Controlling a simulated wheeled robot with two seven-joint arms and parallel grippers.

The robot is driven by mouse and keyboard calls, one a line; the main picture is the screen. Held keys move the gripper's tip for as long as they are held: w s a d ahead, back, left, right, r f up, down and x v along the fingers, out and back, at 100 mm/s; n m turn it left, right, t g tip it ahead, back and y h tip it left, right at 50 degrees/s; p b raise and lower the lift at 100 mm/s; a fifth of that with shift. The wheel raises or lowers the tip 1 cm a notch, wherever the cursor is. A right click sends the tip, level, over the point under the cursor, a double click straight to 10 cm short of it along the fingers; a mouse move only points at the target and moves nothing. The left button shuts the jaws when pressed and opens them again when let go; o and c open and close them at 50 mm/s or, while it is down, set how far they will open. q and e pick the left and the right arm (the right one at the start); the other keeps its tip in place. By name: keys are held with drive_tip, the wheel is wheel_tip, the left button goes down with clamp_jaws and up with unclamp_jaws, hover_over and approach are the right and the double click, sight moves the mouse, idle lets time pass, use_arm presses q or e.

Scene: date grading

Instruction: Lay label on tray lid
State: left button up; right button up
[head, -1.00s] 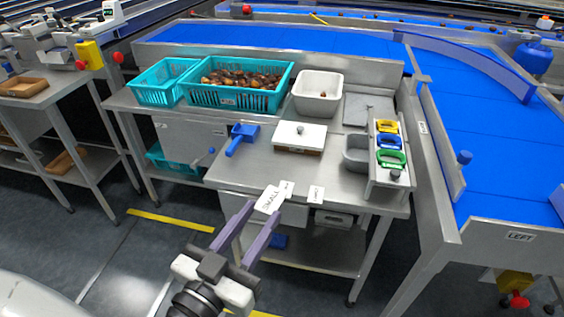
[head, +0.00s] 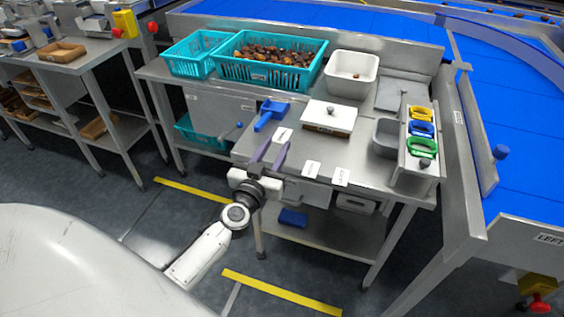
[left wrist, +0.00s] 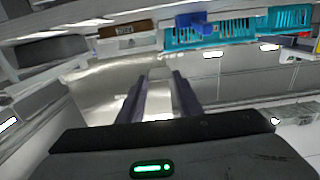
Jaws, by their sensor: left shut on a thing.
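My left gripper (head: 270,155) is shut on a white label (head: 283,134), which stands out past the fingertips over the front left of the steel table. The lettering on it is too small to read now. The tray lid (head: 321,113) is white with a grey knob and lies on a brown tray (head: 326,130), to the right of the held label and apart from it. In the left wrist view the fingers (left wrist: 160,88) point towards the table, and the tray (left wrist: 126,30) shows ahead to the left. My right gripper is not in view.
Two more labels (head: 312,168) (head: 341,177) lie at the table's front edge. A blue scoop (head: 270,114) lies left of the tray. Teal baskets (head: 232,72) and a white bin (head: 350,86) stand behind. A rack with coloured handles (head: 418,160) stands at right.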

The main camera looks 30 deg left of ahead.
use_arm(q)
drive_tip(key=shift+f, duration=0.1)
wheel_tip(320, 180, down, 10)
drive_tip(key=b, duration=0.7)
drive_tip(key=shift+b, duration=0.4)
drive_tip(key=o, duration=1)
